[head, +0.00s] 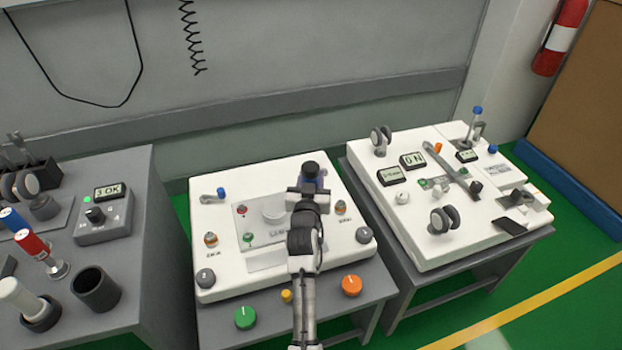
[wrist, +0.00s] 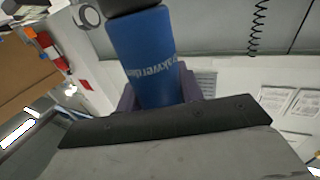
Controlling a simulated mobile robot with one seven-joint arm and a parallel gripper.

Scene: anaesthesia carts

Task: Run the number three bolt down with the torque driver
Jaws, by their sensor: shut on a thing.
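My gripper (head: 310,188) is shut on a blue torque driver with a black end, over the middle white fixture (head: 270,170). In the wrist view the driver's blue handle (wrist: 145,58) with pale lettering stands between the fingers; its tip is out of sight. On the fixture's grey plate (head: 262,258) I see a red-marked spot (head: 241,210) and a green-marked spot (head: 249,238). Brass-coloured bolts stand at the left (head: 211,240) and right (head: 340,207). My arm hides part of the plate, and I cannot tell which bolt is number three.
The left bench holds a display box (head: 107,192) reading "3 OK", a red-handled tool (head: 32,243) and a dark cup (head: 96,288). Green (head: 245,317) and orange (head: 351,285) buttons sit before the fixture. The right cart (head: 420,250) carries casters and small displays.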

